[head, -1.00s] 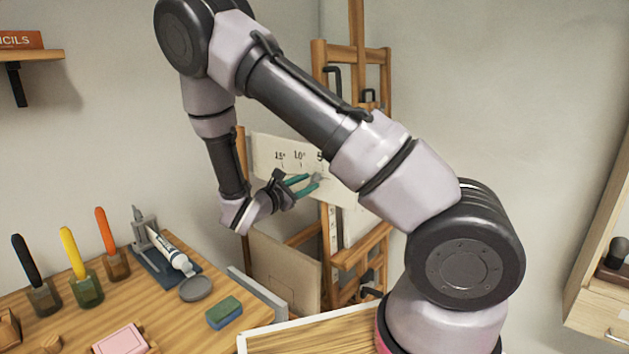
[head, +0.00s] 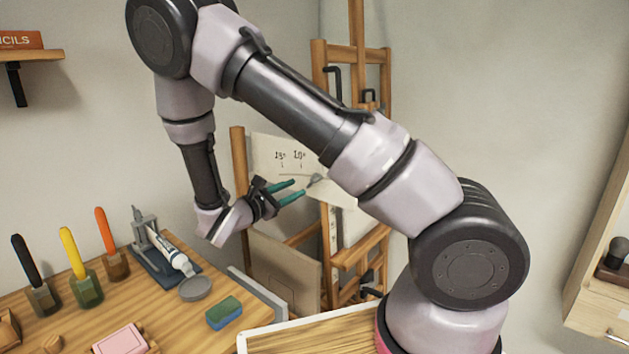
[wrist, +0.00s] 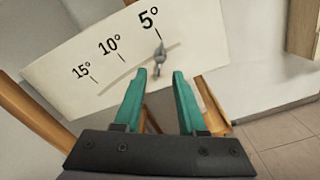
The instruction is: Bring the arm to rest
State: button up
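My gripper (head: 298,190) is held in the air in front of the wooden easel, above and to the right of the table. Its two teal fingers are apart with nothing between them, as the wrist view (wrist: 156,95) also shows. Behind the fingers is a white board (wrist: 60,85) marked 15°, 10° and 5°. A small grey pointer or knob (wrist: 158,60) sits on the board below the 5° mark. In the wrist view it appears just beyond the fingertips; I see no contact.
The wooden easel (head: 320,75) stands behind my arm. The table (head: 115,305) at the left carries several upright coloured-handled tools, a tube (head: 172,252) in a stand, a grey disc (head: 193,290), a green-blue sponge (head: 224,312) and a pink block (head: 120,340). A drawer cabinet (head: 597,310) stands at the right.

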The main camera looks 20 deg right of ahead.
jog(key=s+d+r+m+g+y, duration=0.85)
jog(key=s+d+m+g, duration=0.25)
jog(key=s+m, duration=0.15)
jog(key=s+a+r+m+t+y, duration=0.1)
jog(key=s+r+m+t+y, duration=0.3)
jog(key=r, duration=0.4)
jog(key=s+a+r+m+t+y, duration=0.2)
jog(key=s+r+m+t+y, duration=0.2)
jog(key=r+m, duration=0.3)
jog(key=shift+s+a+r, duration=0.2)
jog(key=shift+a+r, duration=0.05)
jog(key=shift+r, duration=0.55)
jog(key=shift+y, duration=0.25)
